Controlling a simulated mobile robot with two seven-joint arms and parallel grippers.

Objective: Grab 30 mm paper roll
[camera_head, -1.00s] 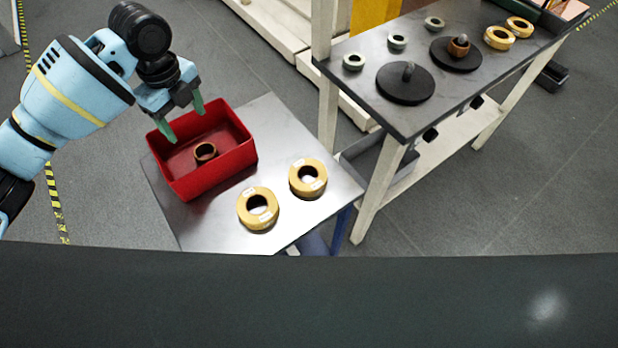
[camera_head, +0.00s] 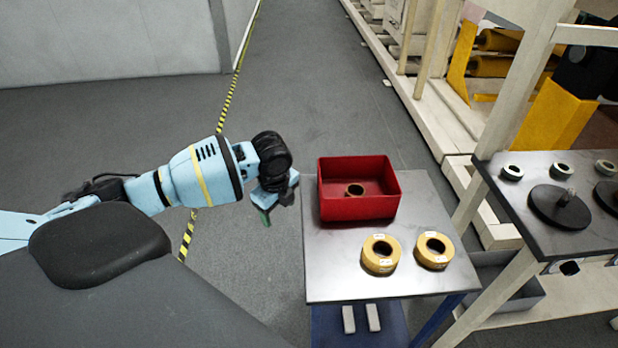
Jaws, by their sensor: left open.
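Two tan rolls lie flat at the front of the small metal table: the left one (camera_head: 380,254) and the right one (camera_head: 434,250), side by side with a small gap. I cannot tell from the picture which roll is 30 mm. My left gripper (camera_head: 275,208) is open and empty, left of the table and the box and apart from both. One green fingertip shows clearly; the other is mostly hidden. My right gripper is not in view.
The grey metal table (camera_head: 335,270) has bare room at its front left. A dark workbench (camera_head: 530,222) at the right bears a black disc with a post (camera_head: 560,205) and several small grey-green rings (camera_head: 512,172). Open floor lies to the left.

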